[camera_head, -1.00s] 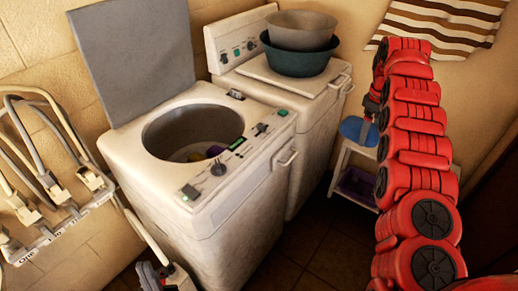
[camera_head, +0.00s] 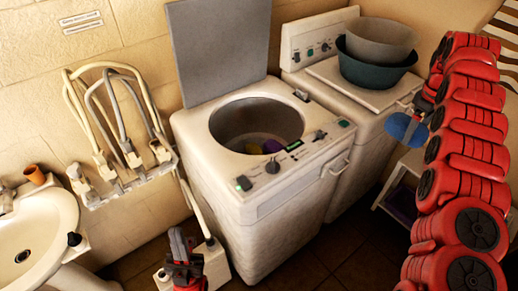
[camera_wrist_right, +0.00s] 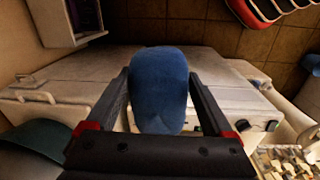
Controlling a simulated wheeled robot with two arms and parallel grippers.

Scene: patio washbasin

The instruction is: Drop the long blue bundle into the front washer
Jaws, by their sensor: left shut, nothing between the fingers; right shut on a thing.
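The long blue bundle (camera_head: 405,128) is held in my right gripper (camera_head: 418,106), beside the right side of the rear washer. In the right wrist view the bundle (camera_wrist_right: 160,90) sits between the two fingers (camera_wrist_right: 160,100), which are shut on it. The front washer (camera_head: 285,205) stands in the middle with its grey lid (camera_head: 218,50) up and its round drum open. Yellow and purple items (camera_head: 262,146) lie inside; the drum bottom is partly hidden. My left gripper (camera_head: 180,245) is shut and empty, low in front of the front washer.
The rear washer (camera_head: 360,130) carries a teal basin (camera_head: 372,70) with a grey basin (camera_head: 382,42) in it. A white stool (camera_head: 392,200) with a purple item stands at right. A sink (camera_head: 35,235) and hose rack (camera_head: 125,180) are at left.

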